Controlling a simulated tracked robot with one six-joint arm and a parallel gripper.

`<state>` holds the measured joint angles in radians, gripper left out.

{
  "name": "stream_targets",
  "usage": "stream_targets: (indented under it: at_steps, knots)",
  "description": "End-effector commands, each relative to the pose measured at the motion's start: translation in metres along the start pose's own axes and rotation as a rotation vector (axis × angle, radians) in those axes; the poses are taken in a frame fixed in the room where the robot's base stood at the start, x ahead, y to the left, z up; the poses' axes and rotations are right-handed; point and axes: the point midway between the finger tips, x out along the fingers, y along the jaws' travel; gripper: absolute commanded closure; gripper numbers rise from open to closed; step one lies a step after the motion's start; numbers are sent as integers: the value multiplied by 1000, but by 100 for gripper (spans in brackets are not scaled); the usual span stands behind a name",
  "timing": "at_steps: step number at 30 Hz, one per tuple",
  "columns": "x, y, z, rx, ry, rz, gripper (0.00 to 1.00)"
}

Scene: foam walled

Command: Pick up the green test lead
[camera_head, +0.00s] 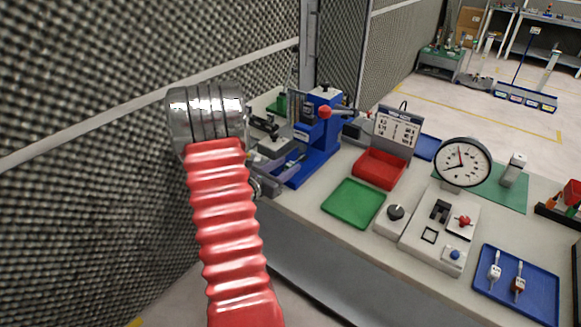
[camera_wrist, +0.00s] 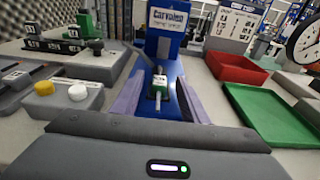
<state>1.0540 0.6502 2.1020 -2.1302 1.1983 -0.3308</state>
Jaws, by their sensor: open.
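A small green piece with a white label and a pale tip, which looks like the green test lead (camera_wrist: 158,91), is on the blue base of a press-like fixture in the wrist view. My gripper (camera_wrist: 161,78) is open, with its two purple-grey fingers on either side of the lead and a gap to each. I cannot tell how far above or beyond the lead the fingertips are. In the head view my gripper (camera_head: 291,164) is low at the blue fixture (camera_head: 322,140), partly behind my red arm sleeve, and the lead cannot be made out there.
The blue fixture rises just ahead. A grey box with a yellow button (camera_wrist: 44,88) stands left of the fingers. A green tray (camera_head: 354,203) and red bin (camera_head: 380,169) lie right. A dial gauge (camera_head: 463,163) and blue tray (camera_head: 548,296) are farther right. A foam wall is left.

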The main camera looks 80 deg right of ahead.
Motion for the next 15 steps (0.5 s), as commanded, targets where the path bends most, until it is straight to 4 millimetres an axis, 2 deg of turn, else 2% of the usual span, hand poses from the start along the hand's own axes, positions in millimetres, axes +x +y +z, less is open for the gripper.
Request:
stream_targets:
  at_steps: [4, 15]
  knots:
    - [7, 0, -1, -1, 1, 0, 59]
    - [7, 0, 0, -1, 1, 1, 59]
